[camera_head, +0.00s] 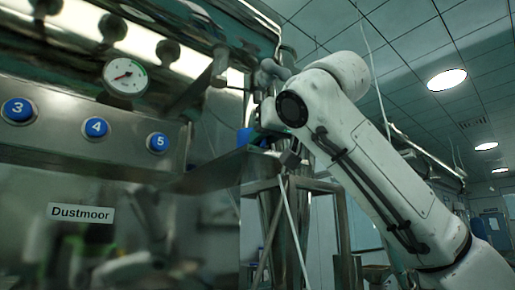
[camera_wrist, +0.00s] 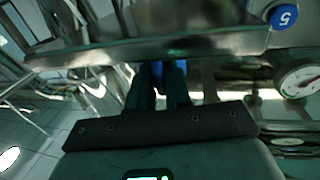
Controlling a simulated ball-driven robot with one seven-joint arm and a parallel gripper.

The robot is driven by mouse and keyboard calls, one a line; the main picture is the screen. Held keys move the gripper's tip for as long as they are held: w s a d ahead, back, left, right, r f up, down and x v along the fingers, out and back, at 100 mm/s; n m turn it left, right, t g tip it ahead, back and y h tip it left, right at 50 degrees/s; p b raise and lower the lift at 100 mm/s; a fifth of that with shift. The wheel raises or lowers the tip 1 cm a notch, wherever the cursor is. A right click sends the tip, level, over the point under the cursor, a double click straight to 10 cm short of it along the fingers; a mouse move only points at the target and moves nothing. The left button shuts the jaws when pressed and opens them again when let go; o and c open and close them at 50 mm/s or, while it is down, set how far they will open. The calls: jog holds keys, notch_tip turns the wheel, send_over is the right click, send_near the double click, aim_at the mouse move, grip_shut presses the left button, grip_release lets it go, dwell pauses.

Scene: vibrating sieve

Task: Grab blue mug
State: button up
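A small blue patch (camera_head: 245,138), which looks like part of the blue mug, shows at the end of the metal shelf in the head view. My wrist and gripper hide most of it. In the wrist view blue (camera_wrist: 158,68) shows at and between the tips of my gripper (camera_wrist: 163,80). The two dark fingers have a narrow gap between them and are at the mug or very close to it. The view is dark, and I cannot tell whether they touch or clamp it. The mug's handle and rim cannot be made out.
A steel machine panel with blue numbered buttons (camera_head: 96,127) and a pressure gauge (camera_head: 125,76) stands at left. A metal ledge (camera_wrist: 150,50) runs close beyond my fingers. Pipes and a valve (camera_head: 219,68) hang above the gripper. A steel frame (camera_head: 342,215) stands below my arm.

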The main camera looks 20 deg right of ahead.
grip_shut()
jog(key=shift+r, duration=0.1)
